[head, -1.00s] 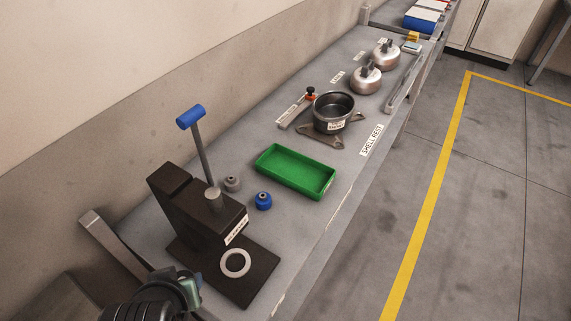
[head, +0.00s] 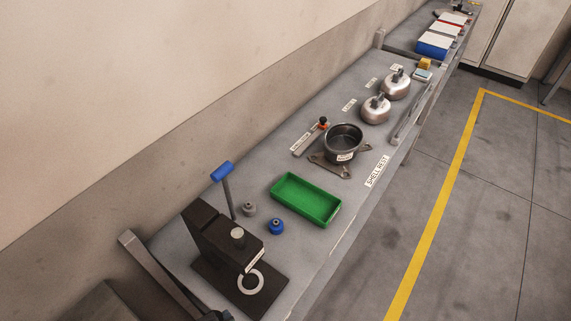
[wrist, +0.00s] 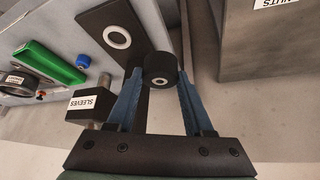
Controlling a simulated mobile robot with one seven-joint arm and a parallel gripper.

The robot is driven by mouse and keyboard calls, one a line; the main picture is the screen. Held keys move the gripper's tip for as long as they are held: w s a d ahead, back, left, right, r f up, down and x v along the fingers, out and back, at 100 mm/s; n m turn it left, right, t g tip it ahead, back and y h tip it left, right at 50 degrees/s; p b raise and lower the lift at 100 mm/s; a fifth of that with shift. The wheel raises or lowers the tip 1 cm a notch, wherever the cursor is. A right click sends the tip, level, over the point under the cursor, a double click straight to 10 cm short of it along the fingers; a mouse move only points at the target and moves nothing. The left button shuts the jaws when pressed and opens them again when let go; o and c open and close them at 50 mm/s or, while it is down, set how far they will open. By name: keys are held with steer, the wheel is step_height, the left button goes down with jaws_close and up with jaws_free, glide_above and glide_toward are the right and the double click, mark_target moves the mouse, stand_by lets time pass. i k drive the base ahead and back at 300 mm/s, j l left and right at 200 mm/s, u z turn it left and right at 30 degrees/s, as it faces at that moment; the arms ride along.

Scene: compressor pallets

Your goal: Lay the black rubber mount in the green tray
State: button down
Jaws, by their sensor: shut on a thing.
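The black rubber mount (wrist: 161,68) is a short dark cylinder with a pale centre on its end face. In the wrist view it sits between the blue fingers of my gripper (wrist: 158,80), which is shut on it. The green tray (head: 306,201) lies on the grey bench in the head view, and its visible floor looks empty. The tray also shows at the upper left of the wrist view (wrist: 45,66), well apart from my gripper. The mount does not show in the head view.
A black press (head: 225,235) with a blue-handled lever stands left of the tray, a pale ring (head: 250,281) on its base. A blue mount (head: 276,226) and a grey mount (head: 249,209) stand between. A metal pot (head: 343,143) is behind the tray.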

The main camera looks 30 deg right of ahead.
mark_target(291, 194)
steer(key=i+l+z, duration=0.15)
steer(key=l, duration=0.2)
steer(key=i+l+z, duration=0.15)
steer(key=l, duration=0.2)
steer(key=i+l+z, duration=0.15)
steer(key=l, duration=0.2)
steer(key=i, duration=0.05)
